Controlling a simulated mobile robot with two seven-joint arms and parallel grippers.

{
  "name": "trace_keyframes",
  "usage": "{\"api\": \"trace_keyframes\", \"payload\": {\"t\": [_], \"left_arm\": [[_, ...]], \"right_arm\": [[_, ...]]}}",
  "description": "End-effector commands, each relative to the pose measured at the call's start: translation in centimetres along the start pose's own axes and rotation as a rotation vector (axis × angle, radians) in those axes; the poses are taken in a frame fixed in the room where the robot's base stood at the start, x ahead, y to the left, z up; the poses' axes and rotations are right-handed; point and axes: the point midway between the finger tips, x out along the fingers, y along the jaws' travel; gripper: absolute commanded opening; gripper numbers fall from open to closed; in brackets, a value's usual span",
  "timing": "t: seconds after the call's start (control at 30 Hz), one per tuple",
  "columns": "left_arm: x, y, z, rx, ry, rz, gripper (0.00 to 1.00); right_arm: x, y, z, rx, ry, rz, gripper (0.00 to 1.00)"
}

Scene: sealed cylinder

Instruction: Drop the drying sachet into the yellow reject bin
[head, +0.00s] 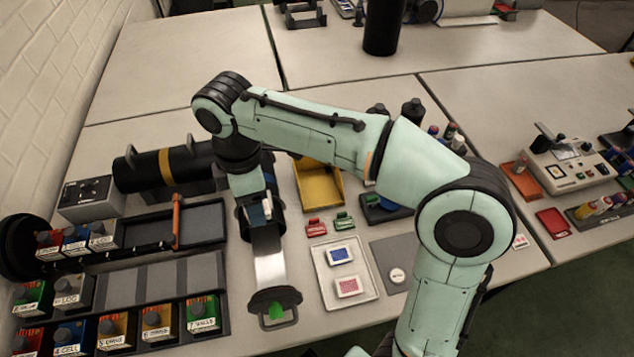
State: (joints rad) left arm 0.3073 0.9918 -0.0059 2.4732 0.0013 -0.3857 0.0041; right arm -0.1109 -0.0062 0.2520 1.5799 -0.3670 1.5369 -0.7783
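The yellow bin (320,188) stands open behind the middle of the near table, partly covered by my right arm. Two small packets, one blue-marked (340,255) and one red-marked (348,287), lie flat on a white tray (364,269); I cannot tell whether either is the drying sachet. My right arm reaches in from the lower right. Its gripper (260,215) points down left of the yellow bin, above a pale metal strip (270,258). A small whitish shape shows by its fingers; I cannot tell whether it is held. My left gripper is out of view.
A black cylinder with a yellow band (166,168) lies at the left. Racks of labelled boxes (112,330) fill the front left. Red (316,227) and green (344,221) small items sit before the bin. A white disc (397,275) lies on a grey mat.

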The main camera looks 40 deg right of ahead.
Motion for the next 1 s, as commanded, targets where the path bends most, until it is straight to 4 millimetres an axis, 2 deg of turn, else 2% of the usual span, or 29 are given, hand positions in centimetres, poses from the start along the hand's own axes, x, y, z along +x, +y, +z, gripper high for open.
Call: {"api": "trace_keyframes", "payload": {"t": [0.03,0.17,0.3,0.5,0.6,0.73,1.0], "left_arm": [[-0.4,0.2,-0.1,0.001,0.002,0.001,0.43],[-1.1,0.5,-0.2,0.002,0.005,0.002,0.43],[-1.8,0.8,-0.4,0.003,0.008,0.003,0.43],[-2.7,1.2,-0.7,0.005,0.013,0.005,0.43],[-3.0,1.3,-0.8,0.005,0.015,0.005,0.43],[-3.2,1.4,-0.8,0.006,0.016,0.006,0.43],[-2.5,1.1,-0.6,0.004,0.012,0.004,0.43]], "right_arm": [[0.6,1.7,0.8,-0.030,0.001,-0.008,0.34],[2.6,6.2,3.4,-0.163,0.012,-0.015,0.34],[5.0,10.8,7.5,-0.318,0.017,-0.011,0.34],[8.4,15.5,14.2,-0.519,0.008,0.000,0.34],[9.6,16.8,16.8,-0.593,0.000,0.005,0.34],[10.6,17.6,19.1,-0.655,-0.009,0.008,0.34],[11.9,17.9,20.1,-0.689,-0.014,0.009,0.34]]}}
